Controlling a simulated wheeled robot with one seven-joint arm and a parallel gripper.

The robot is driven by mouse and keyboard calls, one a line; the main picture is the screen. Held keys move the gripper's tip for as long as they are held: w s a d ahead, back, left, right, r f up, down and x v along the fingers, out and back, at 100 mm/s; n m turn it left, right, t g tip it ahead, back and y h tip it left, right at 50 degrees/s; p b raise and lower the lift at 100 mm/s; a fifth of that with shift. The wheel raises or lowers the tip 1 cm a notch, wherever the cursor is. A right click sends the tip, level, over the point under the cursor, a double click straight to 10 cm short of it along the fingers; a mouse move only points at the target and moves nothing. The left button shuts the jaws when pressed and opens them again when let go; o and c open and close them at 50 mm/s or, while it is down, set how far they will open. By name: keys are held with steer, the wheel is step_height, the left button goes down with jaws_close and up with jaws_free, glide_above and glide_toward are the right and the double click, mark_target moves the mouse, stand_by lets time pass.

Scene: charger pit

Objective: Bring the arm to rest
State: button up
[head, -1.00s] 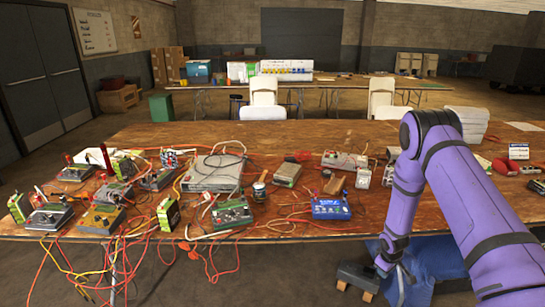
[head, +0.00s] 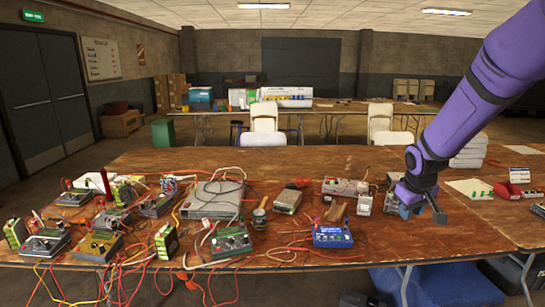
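My purple arm (head: 465,95) comes in from the upper right corner and bends down over the right part of the wooden table. My gripper (head: 437,212) is small and dark at the arm's end, above the tabletop and just right of some small devices. It appears to hang clear of the things around it, though the gap to the table is hard to judge. Its fingers are too small and turned for me to tell whether they are open or shut.
The wooden table (head: 330,258) carries several meters and boxes with tangled wires on its left and middle. A blue device (head: 332,236) stands near the front edge. Papers (head: 470,188) and red items lie at right. White chairs (head: 264,118) stand behind. Bare tabletop shows at front right.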

steer(key=s+a+r+m, duration=0.2)
steer(key=s+a+r, duration=0.2)
steer(key=s+r, duration=1.1)
steer(key=s+a+r+t+y, duration=0.1)
steer(key=s, duration=0.7)
steer(key=s+a+r, duration=0.2)
steer(key=s, duration=0.7)
steer(key=shift+r+m+t+y, duration=0.3)
steer(key=shift+t+y, duration=0.1)
